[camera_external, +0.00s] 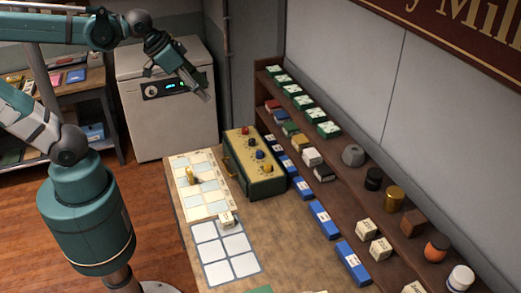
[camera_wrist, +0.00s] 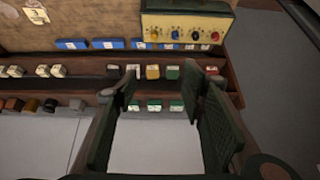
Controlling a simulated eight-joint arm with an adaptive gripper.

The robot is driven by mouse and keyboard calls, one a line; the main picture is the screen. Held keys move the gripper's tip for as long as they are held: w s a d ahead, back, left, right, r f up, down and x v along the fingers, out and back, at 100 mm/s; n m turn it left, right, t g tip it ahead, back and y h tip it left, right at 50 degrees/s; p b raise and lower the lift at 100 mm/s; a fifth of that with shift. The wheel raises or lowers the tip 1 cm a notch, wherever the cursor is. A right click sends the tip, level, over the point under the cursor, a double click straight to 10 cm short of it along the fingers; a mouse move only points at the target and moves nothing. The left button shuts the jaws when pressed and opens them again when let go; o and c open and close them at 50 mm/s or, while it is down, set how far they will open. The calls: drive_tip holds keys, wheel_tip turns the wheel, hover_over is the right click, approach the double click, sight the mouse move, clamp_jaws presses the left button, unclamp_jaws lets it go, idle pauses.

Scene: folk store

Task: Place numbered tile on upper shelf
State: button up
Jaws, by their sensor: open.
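A small cream tile (camera_external: 226,219) with a dark mark sits at the near edge of the checked board on the table. In the wrist view a cream tile (camera_wrist: 38,14) marked like a 3 lies at the top left; I cannot tell if it is the same one. The upper shelf (camera_external: 294,106) of the brown rack holds a row of green-and-white boxes (camera_external: 303,102). My gripper (camera_external: 205,96) is open and empty, high above the table's far end and left of the rack. In the wrist view my gripper (camera_wrist: 160,85) has its fingers wide apart, with shelf items beyond them.
A beige control box (camera_external: 254,160) with coloured knobs stands between board and rack. Blue boxes (camera_external: 323,219) line the rack's foot. Cream blocks (camera_external: 367,230), jars and a grey knob-like item stand along the shelf. A white appliance (camera_external: 166,105) stands behind my gripper.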

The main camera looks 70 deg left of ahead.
drive_tip(key=s+d+f, duration=0.2)
drive_tip(key=s+f, duration=0.1)
drive_tip(key=s, duration=0.2)
drive_tip(key=shift+f+t, duration=0.3)
drive_tip(key=shift+f, duration=0.1)
idle(2.7)
